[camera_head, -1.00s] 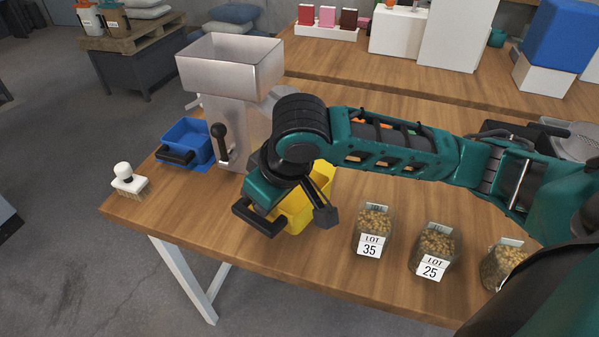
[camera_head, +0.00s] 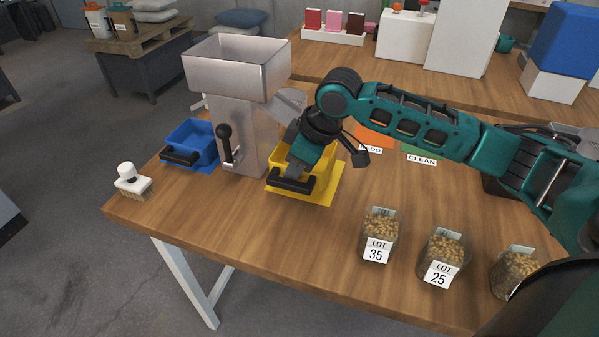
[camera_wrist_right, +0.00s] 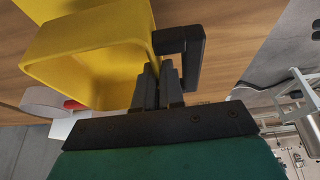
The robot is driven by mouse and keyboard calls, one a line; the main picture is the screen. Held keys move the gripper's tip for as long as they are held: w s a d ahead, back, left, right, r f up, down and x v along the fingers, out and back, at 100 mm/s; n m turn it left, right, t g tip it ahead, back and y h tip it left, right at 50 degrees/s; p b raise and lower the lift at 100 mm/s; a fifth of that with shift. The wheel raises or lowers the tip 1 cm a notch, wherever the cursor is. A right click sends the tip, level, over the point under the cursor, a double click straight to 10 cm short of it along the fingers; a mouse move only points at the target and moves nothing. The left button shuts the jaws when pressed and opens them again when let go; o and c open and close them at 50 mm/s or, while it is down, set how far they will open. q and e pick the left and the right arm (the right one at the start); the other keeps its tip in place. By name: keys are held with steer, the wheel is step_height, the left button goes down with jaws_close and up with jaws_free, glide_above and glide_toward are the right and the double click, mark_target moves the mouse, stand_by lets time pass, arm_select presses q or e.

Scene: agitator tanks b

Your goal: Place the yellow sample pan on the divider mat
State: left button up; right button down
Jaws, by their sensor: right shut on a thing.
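The yellow sample pan (camera_head: 278,152) is at the right side of the grey metal divider (camera_head: 235,110), beneath its spout. A flat yellow mat (camera_head: 325,192) shows under the pan's front and right edges; I cannot tell whether the pan touches it. My left gripper is not in view.
A blue pan (camera_head: 195,142) sits on a blue mat left of the divider. A brush (camera_head: 131,182) stands at the table's left edge. Several sample jars, including LOT 35 (camera_head: 380,237) and LOT 25 (camera_head: 441,257), stand along the front. Orange (camera_head: 374,137) and green (camera_head: 421,151) mats lie behind my arm.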

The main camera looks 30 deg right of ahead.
steer(key=shift+w+d, duration=0.75)
steer(key=shift+d, duration=0.1)
steer(key=shift+f, duration=0.1)
step_height(320, 180, down, 3)
steer(key=shift+d+f, duration=0.1)
steer(key=shift+f, duration=0.1)
steer(key=c, duration=1.2)
jaws_free()
steer(key=shift+c, duration=0.2)
